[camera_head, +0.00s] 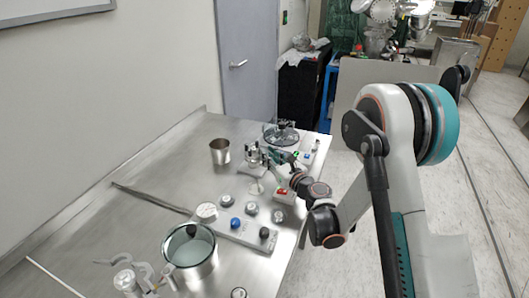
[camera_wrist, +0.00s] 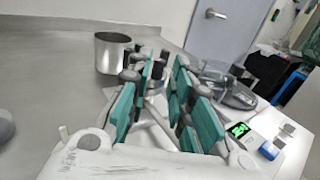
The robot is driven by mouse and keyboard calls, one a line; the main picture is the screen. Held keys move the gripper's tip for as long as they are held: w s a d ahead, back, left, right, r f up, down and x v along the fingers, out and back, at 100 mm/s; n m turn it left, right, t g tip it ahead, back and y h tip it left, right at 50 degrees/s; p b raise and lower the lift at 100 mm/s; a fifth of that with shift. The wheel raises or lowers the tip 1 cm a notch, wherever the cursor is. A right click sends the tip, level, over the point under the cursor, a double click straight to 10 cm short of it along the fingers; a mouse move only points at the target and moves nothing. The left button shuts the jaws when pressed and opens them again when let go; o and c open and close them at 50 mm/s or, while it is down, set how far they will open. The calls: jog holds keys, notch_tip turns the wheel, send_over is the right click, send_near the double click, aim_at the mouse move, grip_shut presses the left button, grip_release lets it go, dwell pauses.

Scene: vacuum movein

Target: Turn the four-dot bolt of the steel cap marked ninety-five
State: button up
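My gripper (camera_wrist: 163,78) reaches over the steel table from the right, its teal fingers apart. In the head view my gripper (camera_head: 273,155) is small and close beside a metal fixture (camera_head: 252,158) with several upright posts. In the wrist view, dark knobs of the fixture (camera_wrist: 134,60) show around and beyond the fingertips. The fingers hide part of it, and I cannot tell whether they touch it. I cannot read a ninety-five or make out a four-dot bolt in either view.
A steel cup (camera_head: 219,151) stands behind the fixture, and a clear round dish (camera_head: 281,135) stands at the far right. A panel with knobs (camera_head: 235,228) and a steel pot (camera_head: 190,251) are nearer. The table's left side is mostly clear, apart from a long rod (camera_head: 150,197).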

jog(key=shift+v, duration=1.7)
